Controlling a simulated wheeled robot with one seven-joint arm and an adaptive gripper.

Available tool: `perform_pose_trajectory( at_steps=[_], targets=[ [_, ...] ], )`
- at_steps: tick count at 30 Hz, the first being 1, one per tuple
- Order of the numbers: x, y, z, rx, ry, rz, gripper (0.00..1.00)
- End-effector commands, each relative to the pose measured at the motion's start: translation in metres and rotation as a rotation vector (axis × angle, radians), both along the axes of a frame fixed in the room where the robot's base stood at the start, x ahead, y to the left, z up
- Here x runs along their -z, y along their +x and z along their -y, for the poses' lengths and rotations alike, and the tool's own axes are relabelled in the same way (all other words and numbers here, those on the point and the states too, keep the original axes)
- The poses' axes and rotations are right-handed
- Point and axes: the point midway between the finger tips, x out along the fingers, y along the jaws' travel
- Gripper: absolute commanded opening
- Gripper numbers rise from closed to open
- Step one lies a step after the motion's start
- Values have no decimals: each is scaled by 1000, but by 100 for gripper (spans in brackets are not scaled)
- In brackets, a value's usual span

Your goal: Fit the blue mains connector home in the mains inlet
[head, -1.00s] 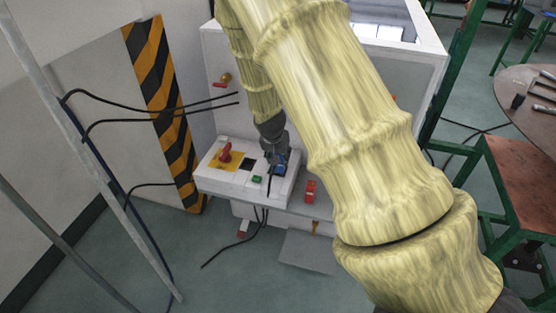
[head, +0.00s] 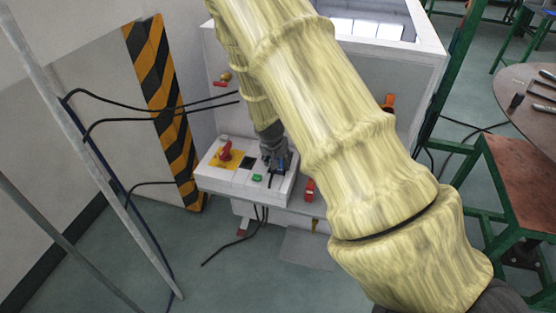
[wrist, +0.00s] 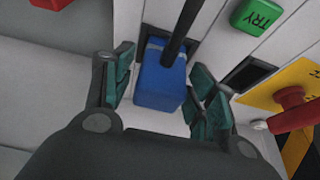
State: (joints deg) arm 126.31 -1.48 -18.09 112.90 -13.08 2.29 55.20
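The blue mains connector (wrist: 160,80) sits at a dark-framed opening in the white panel, the mains inlet (wrist: 187,48), with a black cable running up from it. I cannot tell how deep it is seated. My gripper (wrist: 162,88) is open, one finger on each side of the connector, with narrow gaps showing. In the head view my gripper (head: 274,160) is over the right part of the white control box and mostly hides the connector.
A green TRY button (wrist: 257,14), a red rotary switch (head: 225,151) on a yellow plate and a red part (head: 309,190) are close by. Black cables (head: 265,215) hang below the box. A striped post (head: 165,110) stands at left.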

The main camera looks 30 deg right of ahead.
Motion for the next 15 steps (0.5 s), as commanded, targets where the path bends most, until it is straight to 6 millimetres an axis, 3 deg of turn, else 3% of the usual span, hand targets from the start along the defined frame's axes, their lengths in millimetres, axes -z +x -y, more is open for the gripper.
perform_pose_trajectory(
  at_steps=[10, 15],
  targets=[
    [-1, -1, -1, 0, 1, -1, 60],
    [-12, -3, -4, 0, 0, 0, 60]
  ],
)
